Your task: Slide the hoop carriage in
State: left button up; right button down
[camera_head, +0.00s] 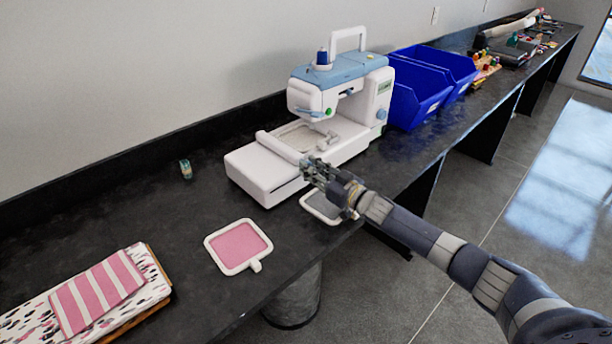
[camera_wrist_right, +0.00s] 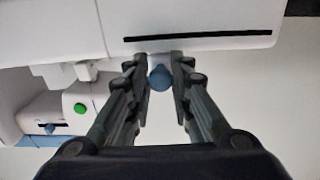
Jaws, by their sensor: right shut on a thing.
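The white and blue embroidery machine (camera_head: 340,95) stands on the black counter. Its hoop carriage (camera_head: 280,148) is a long white bar lying across the white bed in front of the needle, beside a pale framed hoop (camera_head: 300,136). My right gripper (camera_head: 312,166) is at the carriage's near end. In the right wrist view my right gripper (camera_wrist_right: 160,72) is shut on a blue knob (camera_wrist_right: 159,77), close to a white body with a black slot (camera_wrist_right: 198,36). The gripper hides the knob in the head view. My left gripper is not in view.
A pink hoop (camera_head: 238,246) lies on the counter, and a grey hoop (camera_head: 322,206) lies near the edge under my right gripper. Folded fabrics (camera_head: 98,292) lie front left. A small green spool (camera_head: 186,169) is left of the machine. Blue bins (camera_head: 418,88) stand right of it.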

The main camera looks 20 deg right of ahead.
jog(key=c, duration=1.4)
grip_release()
jog(key=shift+c, duration=0.2)
jog(key=shift+s+d+f, duration=0.1)
jog(key=shift+s+d, duration=0.05)
jog(key=shift+s, duration=0.35)
jog(key=v, duration=1.1)
